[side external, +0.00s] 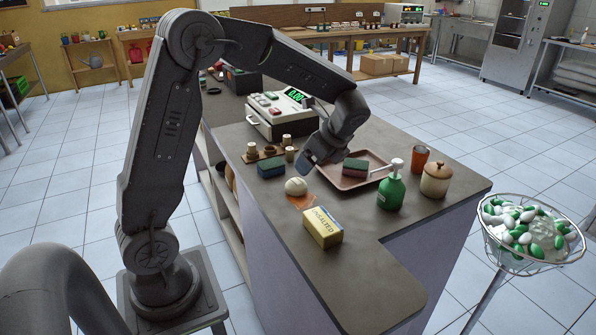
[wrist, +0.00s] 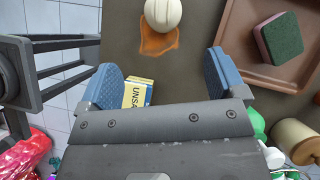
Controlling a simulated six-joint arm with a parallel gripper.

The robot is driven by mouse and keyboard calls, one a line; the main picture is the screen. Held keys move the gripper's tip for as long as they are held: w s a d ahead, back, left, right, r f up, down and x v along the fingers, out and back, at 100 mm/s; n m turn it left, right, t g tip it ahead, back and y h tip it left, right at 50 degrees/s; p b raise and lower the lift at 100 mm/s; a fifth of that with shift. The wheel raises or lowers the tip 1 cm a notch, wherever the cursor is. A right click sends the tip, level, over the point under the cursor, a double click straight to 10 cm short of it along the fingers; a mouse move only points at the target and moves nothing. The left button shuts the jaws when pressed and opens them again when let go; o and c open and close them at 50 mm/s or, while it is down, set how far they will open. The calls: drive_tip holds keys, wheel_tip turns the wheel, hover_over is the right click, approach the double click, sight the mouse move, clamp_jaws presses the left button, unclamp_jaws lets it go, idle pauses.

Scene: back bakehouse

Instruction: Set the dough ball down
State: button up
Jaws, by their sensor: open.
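The pale, round dough ball (side external: 296,186) rests on the dark counter (side external: 370,285), at the edge of a flat orange patch (side external: 300,203). In the wrist view the dough ball (wrist: 162,13) is cut by the top edge, beyond the fingertips and roughly in line with the gap between them. My gripper (side external: 309,160) is open and empty, its blue fingers (wrist: 162,78) wide apart. It is above the counter, apart from the ball, and just behind it in the side view.
A yellow "UNSALTED" pack (side external: 323,228) lies in front of the ball. A pinkish tray (side external: 345,182) holds a green-and-red sponge (side external: 355,167). A green pump bottle (side external: 391,190), a lidded jar (side external: 436,180) and an orange cup (side external: 419,160) stand right.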

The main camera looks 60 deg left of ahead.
drive_tip(key=s+d+r+n+t+h, duration=0.3)
drive_tip(key=s+d+r+n, duration=0.1)
drive_tip(key=s+d+n, duration=0.3)
drive_tip(key=s+d+r+n+t+h, duration=0.3)
drive_tip(key=s+d+n, duration=0.4)
drive_tip(key=s, duration=0.4)
drive_tip(key=shift+s+d+r+t, duration=0.2)
drive_tip(key=shift+d+r+t, duration=0.3)
drive_tip(key=shift+d+t, duration=0.25)
